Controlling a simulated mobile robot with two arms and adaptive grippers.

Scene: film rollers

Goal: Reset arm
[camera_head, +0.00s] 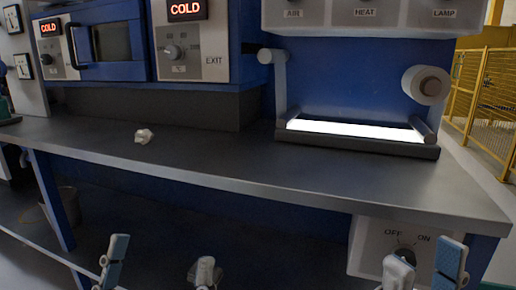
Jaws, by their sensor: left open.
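My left gripper (161,258) is at the bottom edge, left of the middle. One blue-padded finger and one white finger stand well apart with nothing between them, so it is open. My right gripper (425,258) is at the bottom right, in front of the OFF/ON panel. Its white finger and blue-padded finger are apart, with nothing seen between them. Both grippers are in front of the workbench (250,170) and below its top in the picture. The arms behind the fingers are mostly out of frame.
A crumpled white piece (143,136) lies on the bench at left. A lit film roller unit (355,146) and a white roll (426,85) are at right. A blue oven (105,45) reading COLD is at the back. An OFF/ON knob panel (375,238) sits under the bench. Yellow fencing (488,95) stands right.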

